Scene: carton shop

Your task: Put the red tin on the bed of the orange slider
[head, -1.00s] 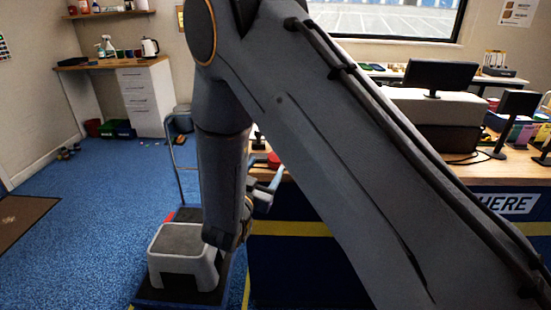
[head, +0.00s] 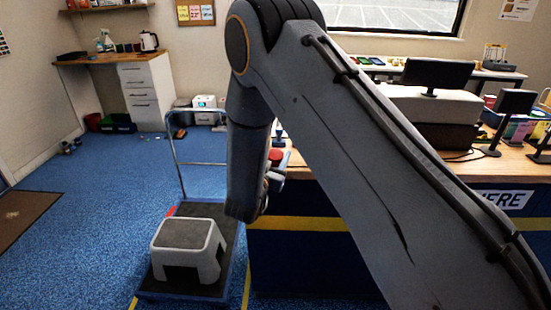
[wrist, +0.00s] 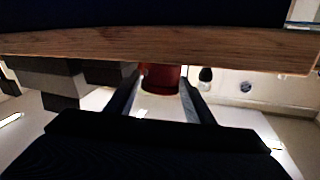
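The red tin (head: 276,156) stands near the left end of the wooden counter, partly hidden by my arm. My gripper (head: 276,178) is beside the counter's edge, just in front of and below the tin in the head view. In the wrist view, the red tin (wrist: 160,79) shows between the fingertips of my gripper (wrist: 160,88), past the wooden edge. The two fingers are apart; I see no clear contact with the tin. I cannot make out the orange slider in either view.
The wooden counter edge (wrist: 160,46) runs close across the wrist view. A flat trolley (head: 225,262) carrying a grey step stool (head: 188,249) stands below my gripper at left. Monitors (head: 438,74) stand on the counter at right. Blue floor (head: 90,215) is clear at left.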

